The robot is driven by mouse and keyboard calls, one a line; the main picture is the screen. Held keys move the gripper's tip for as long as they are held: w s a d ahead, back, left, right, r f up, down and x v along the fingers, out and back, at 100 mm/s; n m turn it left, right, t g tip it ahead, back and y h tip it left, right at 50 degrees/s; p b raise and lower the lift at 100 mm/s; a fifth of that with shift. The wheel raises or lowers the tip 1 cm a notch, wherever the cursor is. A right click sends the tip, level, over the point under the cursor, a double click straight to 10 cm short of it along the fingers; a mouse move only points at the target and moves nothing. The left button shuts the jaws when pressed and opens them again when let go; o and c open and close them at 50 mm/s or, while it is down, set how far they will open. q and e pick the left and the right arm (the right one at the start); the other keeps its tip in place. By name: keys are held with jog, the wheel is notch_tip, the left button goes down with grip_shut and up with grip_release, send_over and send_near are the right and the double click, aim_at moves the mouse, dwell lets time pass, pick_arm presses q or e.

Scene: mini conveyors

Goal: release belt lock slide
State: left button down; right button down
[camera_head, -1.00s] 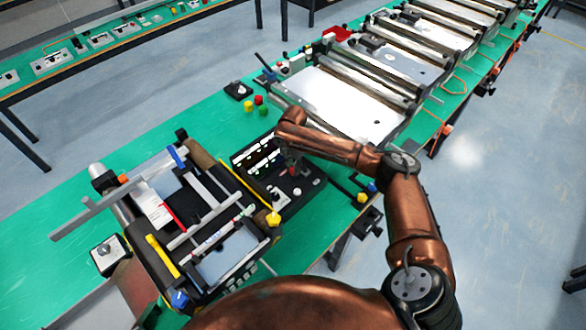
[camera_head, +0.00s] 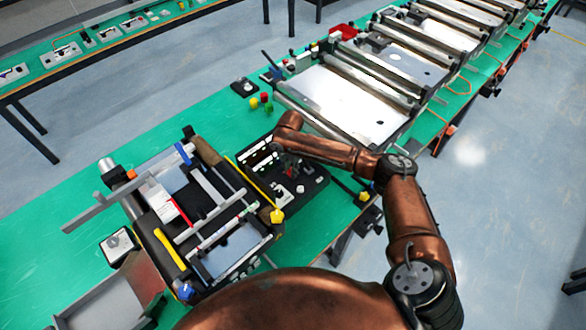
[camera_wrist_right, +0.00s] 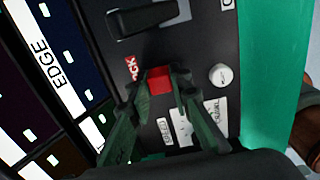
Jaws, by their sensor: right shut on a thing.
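The lock slide is a small red block (camera_wrist_right: 159,78) on a black control panel (camera_wrist_right: 205,60), beside red lettering that is partly hidden and ends in "CK". My right gripper (camera_wrist_right: 162,85) is shut on the red block, with one dark green finger on each side of it. My left gripper is not clearly seen in either view.
A small conveyor unit (camera_head: 151,218) with rollers and bars stands left of the panel on the green table (camera_head: 60,265). In the wrist view a black handle (camera_wrist_right: 148,20) and a round white knob (camera_wrist_right: 221,75) lie close to the fingers. Larger conveyors (camera_head: 345,103) stand behind.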

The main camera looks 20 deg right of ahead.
aim_at(290, 171)
jog(key=c, duration=1.9)
grip_release()
jog(key=shift+s+a, duration=0.1)
jog(key=shift+a, duration=0.25)
jog(key=shift+o, duration=0.7)
jog(key=shift+d, duration=0.15)
notch_tip(290, 171, up, 12)
